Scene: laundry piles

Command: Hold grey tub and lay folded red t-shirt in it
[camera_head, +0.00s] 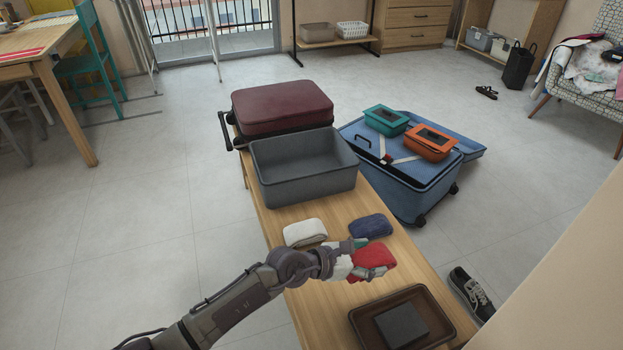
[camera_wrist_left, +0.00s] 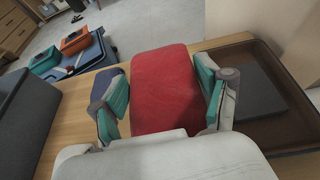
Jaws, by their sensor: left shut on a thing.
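The folded red t-shirt (camera_head: 373,259) is in my left gripper (camera_head: 365,259), over the wooden bench. In the left wrist view the red t-shirt (camera_wrist_left: 166,90) sits between the two green-padded fingers of the left gripper (camera_wrist_left: 163,100), which are shut on it. I cannot tell whether the shirt touches the bench. The grey tub (camera_head: 303,183) stands on the bench farther back, and its visible inside looks empty. Its dark side (camera_wrist_left: 28,115) also shows at the left of the wrist view. My right gripper is in neither view.
A folded white cloth (camera_head: 305,232) and a folded navy cloth (camera_head: 370,226) lie between shirt and tub. A brown tray (camera_head: 443,309) with a dark box is at the near end. A maroon suitcase (camera_head: 281,106) is behind the tub; an open blue suitcase (camera_head: 405,190) stands right.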

